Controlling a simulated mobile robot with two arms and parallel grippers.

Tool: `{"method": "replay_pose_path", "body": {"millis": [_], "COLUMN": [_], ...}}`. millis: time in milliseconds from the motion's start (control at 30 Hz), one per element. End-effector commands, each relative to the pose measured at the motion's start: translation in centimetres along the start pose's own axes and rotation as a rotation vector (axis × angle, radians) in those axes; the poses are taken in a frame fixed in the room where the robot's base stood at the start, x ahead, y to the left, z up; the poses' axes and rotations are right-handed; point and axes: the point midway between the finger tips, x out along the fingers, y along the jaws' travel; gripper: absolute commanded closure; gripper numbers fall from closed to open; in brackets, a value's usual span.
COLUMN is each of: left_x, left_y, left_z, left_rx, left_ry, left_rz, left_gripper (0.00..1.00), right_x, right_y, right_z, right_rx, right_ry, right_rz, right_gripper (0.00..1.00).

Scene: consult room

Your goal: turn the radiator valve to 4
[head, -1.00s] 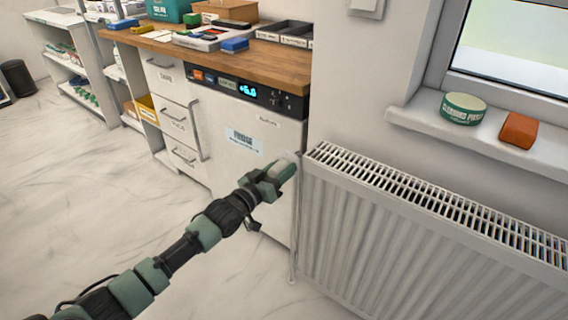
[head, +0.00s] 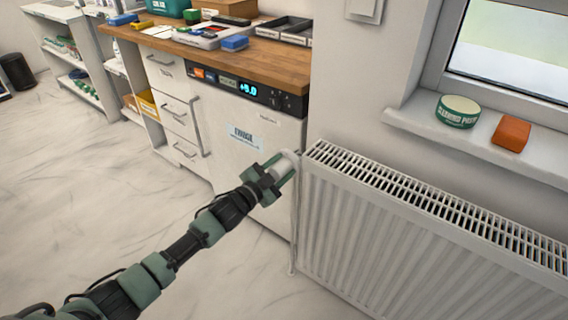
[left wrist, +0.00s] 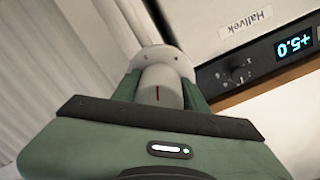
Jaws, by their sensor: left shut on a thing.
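A pale round collar (left wrist: 165,60) with small dark marks lies behind the knob. I cannot read the marks, so the set number is unclear. My right gripper is not in view.
A white fridge (head: 250,150) with a lit display stands just left of the valve, under a wooden counter (head: 270,62). The window sill (head: 478,140) holds a green-and-white tin (head: 458,111) and an orange block (head: 511,133). The floor at left is clear.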

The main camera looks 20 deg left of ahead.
Motion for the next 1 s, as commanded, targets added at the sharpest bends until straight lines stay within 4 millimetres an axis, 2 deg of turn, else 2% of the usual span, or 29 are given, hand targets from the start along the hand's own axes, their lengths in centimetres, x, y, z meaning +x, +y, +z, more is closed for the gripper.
{"method": "replay_pose_path", "body": {"millis": [500, 1000], "left_x": [0.0, 0.0], "left_y": [0.2, 0.2], "left_z": [0.1, 0.1], "left_rx": [0.427, 0.579], "left_ry": [-0.013, -0.019], "left_rz": [0.005, 0.006], "left_gripper": [0.98, 0.98], "right_x": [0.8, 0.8], "right_y": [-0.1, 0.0], "right_z": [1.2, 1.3], "right_rx": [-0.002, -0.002], "right_ry": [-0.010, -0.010], "right_rz": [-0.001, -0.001], "right_gripper": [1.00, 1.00]}}
